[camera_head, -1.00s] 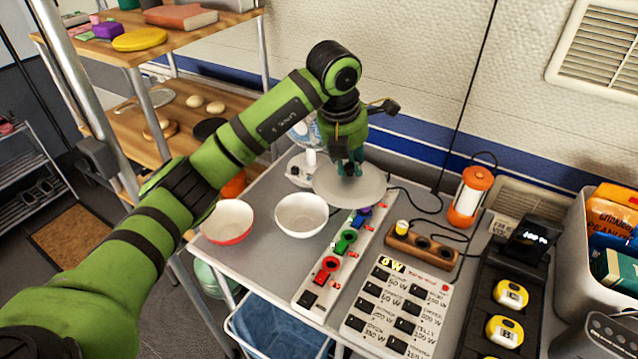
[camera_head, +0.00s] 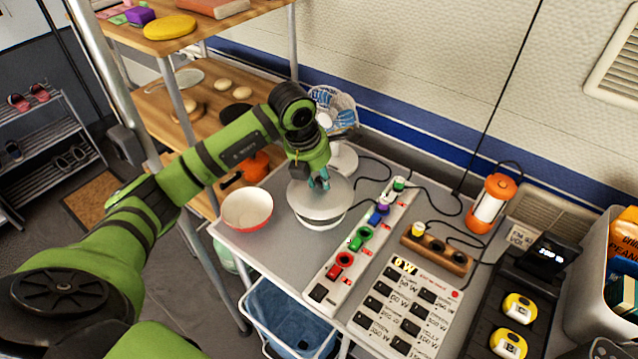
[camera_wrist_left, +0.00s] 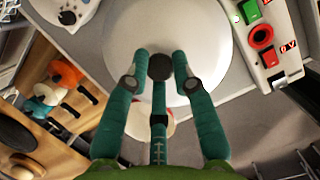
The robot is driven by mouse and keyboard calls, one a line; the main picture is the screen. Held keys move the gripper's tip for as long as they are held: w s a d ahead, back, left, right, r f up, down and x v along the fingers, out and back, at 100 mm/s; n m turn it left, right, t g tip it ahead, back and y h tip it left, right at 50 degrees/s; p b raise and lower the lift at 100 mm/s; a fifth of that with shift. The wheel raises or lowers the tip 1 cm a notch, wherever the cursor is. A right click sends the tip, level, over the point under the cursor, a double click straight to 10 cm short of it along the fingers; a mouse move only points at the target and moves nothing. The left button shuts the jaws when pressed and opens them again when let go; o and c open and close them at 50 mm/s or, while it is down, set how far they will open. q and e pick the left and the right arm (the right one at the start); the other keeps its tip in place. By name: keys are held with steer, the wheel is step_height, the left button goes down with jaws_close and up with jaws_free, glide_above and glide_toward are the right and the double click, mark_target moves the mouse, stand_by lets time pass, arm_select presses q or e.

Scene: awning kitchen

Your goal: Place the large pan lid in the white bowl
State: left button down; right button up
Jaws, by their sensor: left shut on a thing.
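The large pan lid (camera_head: 312,199) is a pale round disc with a dark knob. It also fills the upper middle of the left wrist view (camera_wrist_left: 205,45), with its knob (camera_wrist_left: 160,67) between my fingertips. My left gripper (camera_head: 322,181) is shut on the lid's knob from above. The white bowl (camera_head: 325,226) is directly under the lid, and only its lower front edge shows. I cannot tell whether the lid touches the bowl. My right gripper is not in view.
A red-and-white bowl (camera_head: 247,208) stands just left of the lid. A fan (camera_head: 334,115) stands behind it. A power strip (camera_head: 358,243) with coloured plugs lies to the right. An orange lantern (camera_head: 490,203) stands farther right. The table's front edge is close.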

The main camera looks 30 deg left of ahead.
mark_target(317, 182)
arm_select(q)
step_height(317, 182, down, 4)
steer(key=shift+r+p, duration=0.25)
steer(key=shift+p, duration=0.35)
steer(key=shift+f+b, duration=0.45)
steer(key=shift+f, duration=0.05)
steer(key=c, duration=1)
jaws_free()
steer(key=shift+c, duration=0.2)
steer(key=shift+r, duration=0.1)
steer(key=shift+r+p, duration=0.3)
steer(key=shift+p, duration=0.15)
steer(key=b+v, duration=0.2)
steer(key=v, duration=1)
